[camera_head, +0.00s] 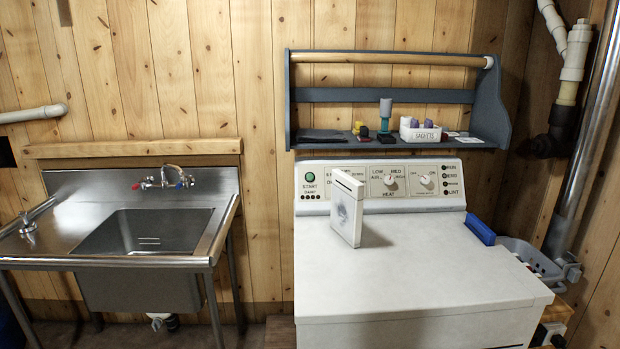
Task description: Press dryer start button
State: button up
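The dryer (420,270) is white and stands at the right, its flat top facing me. Its control panel runs along the back edge of the top.
A thin white box (347,208) stands upright on the dryer top, hiding part of the panel right of the button. A blue-grey shelf (385,97) holding small items hangs above. A steel sink (143,232) is at the left. The dryer top's front is clear.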

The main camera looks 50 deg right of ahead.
grip_shut()
dwell(1.4)
